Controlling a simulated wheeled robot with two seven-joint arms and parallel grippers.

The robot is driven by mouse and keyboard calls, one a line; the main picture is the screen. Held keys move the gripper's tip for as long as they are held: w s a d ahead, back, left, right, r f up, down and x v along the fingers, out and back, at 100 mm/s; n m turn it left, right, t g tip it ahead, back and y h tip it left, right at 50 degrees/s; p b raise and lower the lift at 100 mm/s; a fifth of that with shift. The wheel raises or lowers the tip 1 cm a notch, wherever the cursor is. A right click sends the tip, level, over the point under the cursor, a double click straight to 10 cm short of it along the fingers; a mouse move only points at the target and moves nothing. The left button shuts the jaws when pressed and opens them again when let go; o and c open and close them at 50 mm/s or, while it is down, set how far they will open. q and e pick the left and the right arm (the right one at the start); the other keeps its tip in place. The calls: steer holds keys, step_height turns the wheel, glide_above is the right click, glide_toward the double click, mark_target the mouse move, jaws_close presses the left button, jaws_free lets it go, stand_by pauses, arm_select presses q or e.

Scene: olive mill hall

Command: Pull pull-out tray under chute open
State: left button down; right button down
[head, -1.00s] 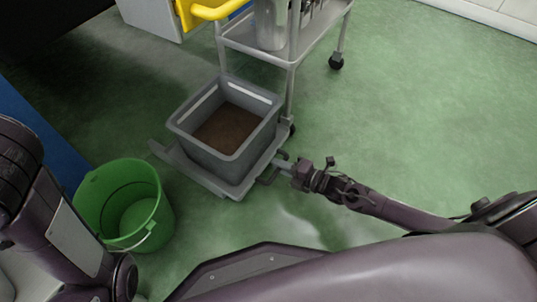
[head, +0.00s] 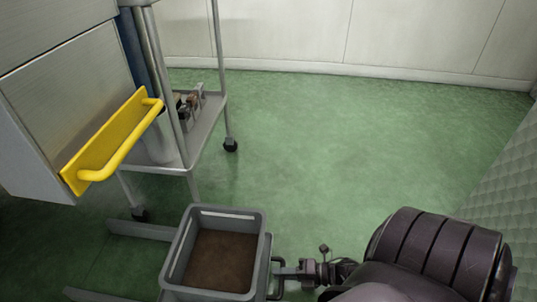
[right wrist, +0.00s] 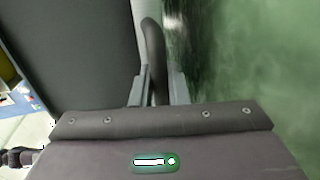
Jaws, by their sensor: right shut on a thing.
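The pull-out tray (head: 266,262) is grey and low on the floor, and carries a grey crate (head: 172,268) with brown material inside. Two grey rails (head: 142,230) reach left from beneath the crate. A dark bar handle (head: 275,292) is on the tray's right side. My right gripper (head: 285,270) is shut on this handle; in the right wrist view the handle (right wrist: 152,45) stands between the two fingers (right wrist: 157,88). The tray's near side is cut off by the frame's bottom edge. My left gripper is not in view.
A grey machine body with a yellow handle bar (head: 125,140) is at the upper left. A wheeled metal trolley (head: 205,125) with items on its shelf stands just behind the crate. Green floor (head: 340,170) is clear to the right, up to a pale wall and a quilted panel (head: 505,190).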

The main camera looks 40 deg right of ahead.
steer(key=shift+s+d, duration=0.35)
steer(key=c, duration=1.5)
jaws_free()
